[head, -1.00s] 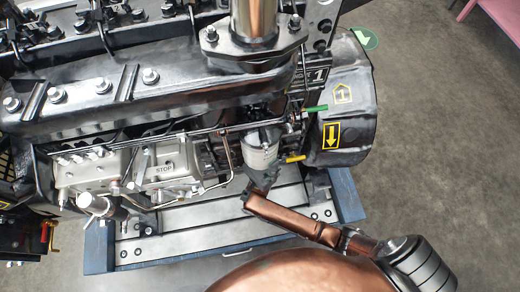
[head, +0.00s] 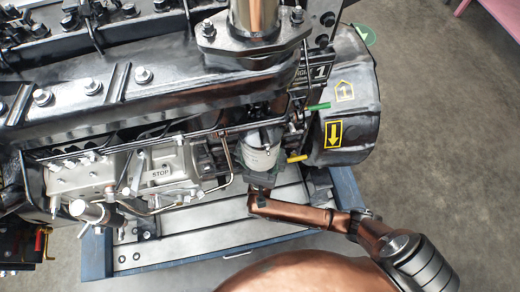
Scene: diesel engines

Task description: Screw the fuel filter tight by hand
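The fuel filter (head: 261,156) is a white canister with dark print, hanging upright under its dark head on the near side of the engine (head: 180,85). My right arm comes in from the lower right. My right gripper (head: 260,178) is at the lower end of the filter, with its dark fingers against or very close to the canister's bottom. The fingers are small and partly hidden, so I cannot tell how far they are closed or whether they grip the canister. My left gripper is not in view.
A silver pump with a STOP label (head: 165,168) and thin metal pipes sit left of the filter. A yellow handle (head: 297,158) and a green handle (head: 318,106) stick out at its right. The engine stands on a blue-edged stand (head: 97,252). The floor at right is clear.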

